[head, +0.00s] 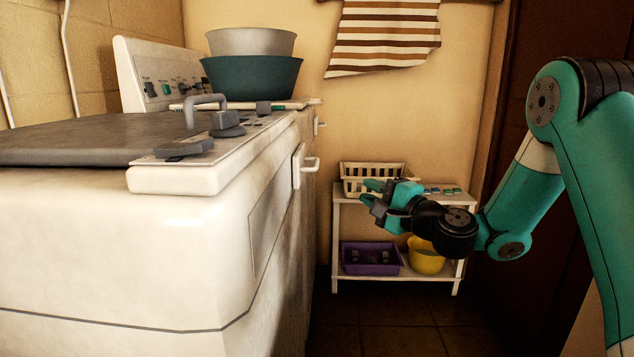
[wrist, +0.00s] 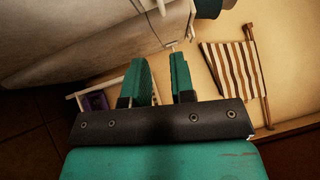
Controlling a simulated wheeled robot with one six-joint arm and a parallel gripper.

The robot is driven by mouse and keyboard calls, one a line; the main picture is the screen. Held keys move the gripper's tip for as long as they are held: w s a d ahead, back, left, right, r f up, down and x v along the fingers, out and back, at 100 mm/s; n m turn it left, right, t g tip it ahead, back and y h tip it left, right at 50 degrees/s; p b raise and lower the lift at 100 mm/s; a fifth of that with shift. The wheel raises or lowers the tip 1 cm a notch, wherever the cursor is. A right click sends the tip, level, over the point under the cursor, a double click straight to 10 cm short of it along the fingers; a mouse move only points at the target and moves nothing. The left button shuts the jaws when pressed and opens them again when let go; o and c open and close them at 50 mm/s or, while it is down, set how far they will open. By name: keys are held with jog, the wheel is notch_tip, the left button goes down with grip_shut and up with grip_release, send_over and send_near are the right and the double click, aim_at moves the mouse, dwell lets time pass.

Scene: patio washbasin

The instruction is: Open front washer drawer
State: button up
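The white washer (head: 100,240) fills the left of the head view, with a grey lid on top. Its front face turns right and carries a flat panel outline and a pale bar handle (head: 310,164). I cannot tell for sure which part is the drawer; no drawer stands out from the face. My gripper (head: 370,192) is in the air to the right of the handle, apart from it. In the wrist view my gripper (wrist: 161,70) shows two green fingers with an empty gap between them. The washer (wrist: 70,35) lies at the upper left there.
A white shelf (head: 338,225) behind my gripper holds a cream basket (head: 355,170), a purple bin (head: 371,259) and a yellow bucket (head: 426,262). A teal basin (head: 250,76) stands on the machines. A striped cloth (head: 385,35) hangs on the wall. Tiled floor (head: 385,340) is clear.

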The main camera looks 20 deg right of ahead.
jog(key=p, duration=1.5)
send_near(317, 162)
jog(key=w, duration=0.1)
jog(key=x, duration=0.3)
jog(key=p+x, duration=0.1)
jog(key=x, duration=0.2)
jog(key=p+x, duration=0.1)
jog(key=x, duration=0.2)
jog(key=shift+w+a+f, duration=0.2)
jog(key=shift+f, duration=0.05)
jog(key=shift+c, duration=0.2)
grip_shut()
